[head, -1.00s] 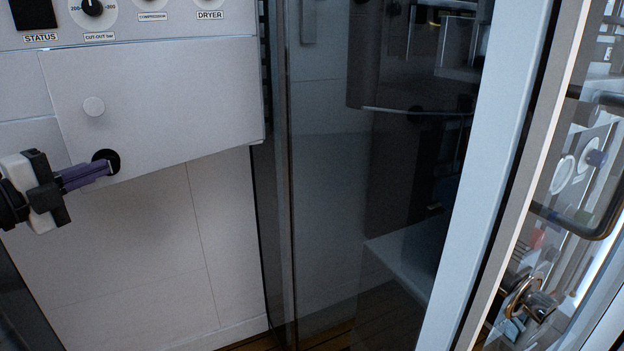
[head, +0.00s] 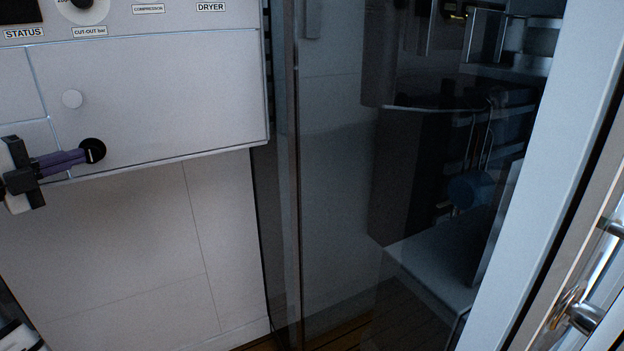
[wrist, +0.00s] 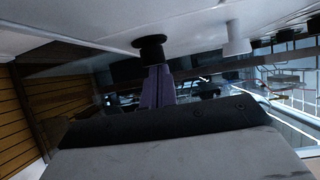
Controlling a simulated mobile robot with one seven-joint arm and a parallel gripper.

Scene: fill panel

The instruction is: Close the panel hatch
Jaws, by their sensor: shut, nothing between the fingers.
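The panel hatch (head: 165,95) is a flat light-grey door below the STATUS and DRYER labels in the head view. It looks nearly flush with the frame around it; a small leftover gap cannot be ruled out. My gripper (head: 86,154) comes from the left with purple fingers shut and empty. Its tips are at the black knob and seem to touch it. The wrist view shows the fingertips (wrist: 158,70) right below the black knob (wrist: 149,48), with the white knob (wrist: 236,38) to the right.
A dark glass partition (head: 335,200) with a metal edge stands right of the panel. A pale post (head: 550,170) and a metal handle (head: 575,310) are at the far right. Below the hatch is a bare tiled wall (head: 130,240).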

